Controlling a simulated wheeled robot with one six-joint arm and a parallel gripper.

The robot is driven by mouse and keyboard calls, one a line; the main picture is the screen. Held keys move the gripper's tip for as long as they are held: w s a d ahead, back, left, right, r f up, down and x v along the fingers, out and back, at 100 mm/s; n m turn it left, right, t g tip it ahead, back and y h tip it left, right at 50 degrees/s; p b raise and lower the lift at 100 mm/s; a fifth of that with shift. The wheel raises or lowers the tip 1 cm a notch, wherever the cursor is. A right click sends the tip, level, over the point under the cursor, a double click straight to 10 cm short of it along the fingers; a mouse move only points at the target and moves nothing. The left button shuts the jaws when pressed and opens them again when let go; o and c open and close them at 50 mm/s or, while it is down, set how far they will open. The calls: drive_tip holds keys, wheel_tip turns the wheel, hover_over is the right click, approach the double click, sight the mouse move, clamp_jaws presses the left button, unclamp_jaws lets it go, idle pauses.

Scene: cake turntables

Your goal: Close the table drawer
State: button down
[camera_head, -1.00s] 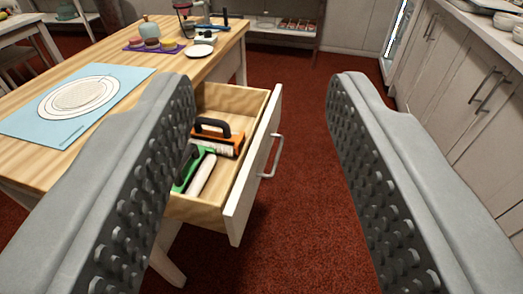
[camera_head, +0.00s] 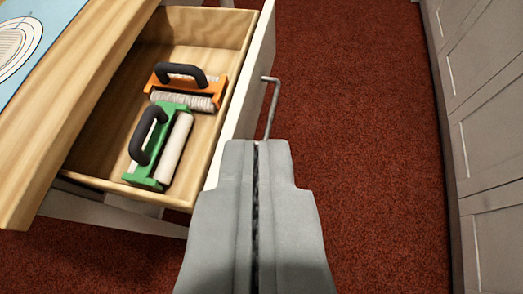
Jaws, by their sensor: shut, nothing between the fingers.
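The table drawer (camera_head: 232,110) stands pulled out from the wooden table (camera_head: 75,75). Its white front faces right and carries a grey bar handle (camera_head: 271,105). Inside the drawer lie a green tool with a black handle and a pale roller (camera_head: 162,147) and an orange tool with a black handle (camera_head: 185,85). My gripper (camera_head: 257,146) is shut and empty. Its fingertips appear just below the handle in the picture, beside the drawer front. It hides the near end of the drawer front. I cannot tell whether it touches the handle or the front.
A blue mat with a round white piece (camera_head: 22,45) lies on the table top. White cabinets (camera_head: 480,130) line the right side. The red carpet (camera_head: 360,150) between drawer and cabinets is clear.

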sight(269, 130)
drive_tip(key=w+d+f+m+g+y, duration=0.1)
drive_tip(key=w+d+f+g+y, duration=0.15)
drive_tip(key=w+f, duration=0.7)
drive_tip(key=w+d+f+g+y, duration=0.2)
drive_tip(key=w+d+f+g, duration=0.3)
drive_tip(key=f, duration=0.7)
drive_tip(key=shift+t, duration=0.75)
drive_tip(key=x, duration=0.7)
drive_tip(key=a+x, duration=0.1)
drive_tip(key=x, duration=0.3)
drive_tip(key=shift+w+r, duration=0.3)
drive_tip(key=shift+r, duration=0.05)
drive_tip(key=shift+w+a+r, duration=0.1)
drive_tip(key=shift+w+a, duration=0.15)
drive_tip(key=shift+a, duration=0.8)
drive_tip(key=shift+w+a, duration=0.25)
drive_tip(key=shift+a, duration=0.55)
drive_tip(key=w+a, duration=0.3)
drive_tip(key=a, duration=1.1)
drive_tip(key=shift+w, duration=0.4)
